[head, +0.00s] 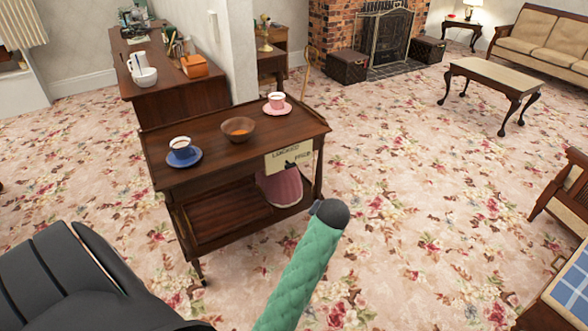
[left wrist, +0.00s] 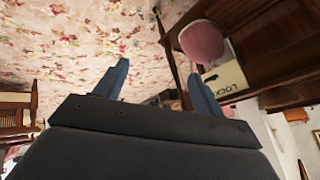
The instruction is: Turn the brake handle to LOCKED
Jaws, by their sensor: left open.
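A dark wooden tea cart (head: 205,154) stands left of centre in the head view. A cream sign (head: 289,158) on its near right corner carries the word LOCKED and a second, unclear word. A small black piece (head: 290,166), which looks like the brake handle, sits at the sign; its setting is too small to read. My right gripper is not identifiable.
On the cart top are a blue cup and saucer (head: 183,153), a wooden bowl (head: 238,129) and a pink cup and saucer (head: 277,103). A pink rounded thing (head: 281,187) is on the lower shelf. Carpet right of the cart is clear up to a low table (head: 490,78).

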